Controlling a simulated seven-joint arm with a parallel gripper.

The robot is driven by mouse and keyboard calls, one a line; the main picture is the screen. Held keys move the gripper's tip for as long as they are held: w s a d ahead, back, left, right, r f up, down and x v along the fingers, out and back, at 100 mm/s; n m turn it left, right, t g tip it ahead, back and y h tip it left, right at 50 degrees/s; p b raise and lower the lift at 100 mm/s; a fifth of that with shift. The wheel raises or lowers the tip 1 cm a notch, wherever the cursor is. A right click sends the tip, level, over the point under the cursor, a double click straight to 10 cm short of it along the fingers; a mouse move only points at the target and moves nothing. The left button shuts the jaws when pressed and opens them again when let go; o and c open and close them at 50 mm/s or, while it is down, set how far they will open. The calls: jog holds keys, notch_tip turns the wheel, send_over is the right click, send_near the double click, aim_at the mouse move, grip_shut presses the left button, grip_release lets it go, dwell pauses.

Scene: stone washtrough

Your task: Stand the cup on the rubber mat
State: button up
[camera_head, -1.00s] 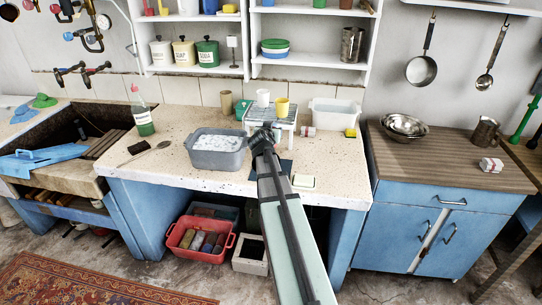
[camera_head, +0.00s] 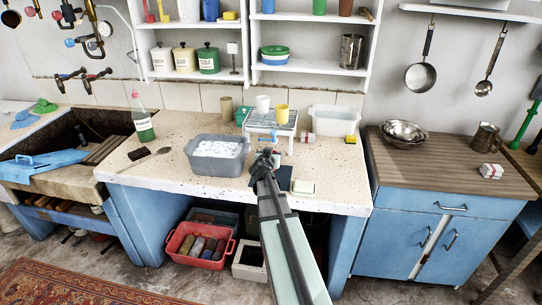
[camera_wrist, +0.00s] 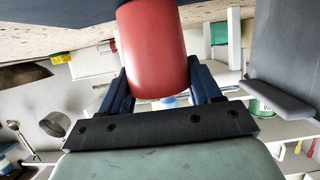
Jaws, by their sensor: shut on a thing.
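A red cup (camera_wrist: 152,50) is held between the two dark fingers of my gripper (camera_wrist: 160,85) in the wrist view, which is upside down. In the head view my gripper (camera_head: 266,157) is over the counter in front of the wire rack, and my arm hides the cup. The dark rubber mat (camera_head: 285,180) lies on the counter at the gripper, partly covered by my arm. Its dark surface (camera_wrist: 60,14) fills the upper edge of the wrist view, by the cup's far end. I cannot tell whether the cup touches it.
A wire rack (camera_head: 257,121) with a white cup (camera_head: 263,104) and a yellow cup (camera_head: 281,114) stands behind. A grey basin of suds (camera_head: 215,163) is close on the left. A pale soap block (camera_head: 302,187) lies right of the mat. A white tub (camera_head: 330,120) stands back right.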

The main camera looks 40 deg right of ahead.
jog(key=shift+f, duration=0.1)
jog(key=o, duration=1.1)
jog(key=shift+s+a, duration=0.1)
jog(key=v, duration=1.1)
jog(key=shift+s+a+r, duration=0.2)
jog(key=shift+s+r, duration=0.05)
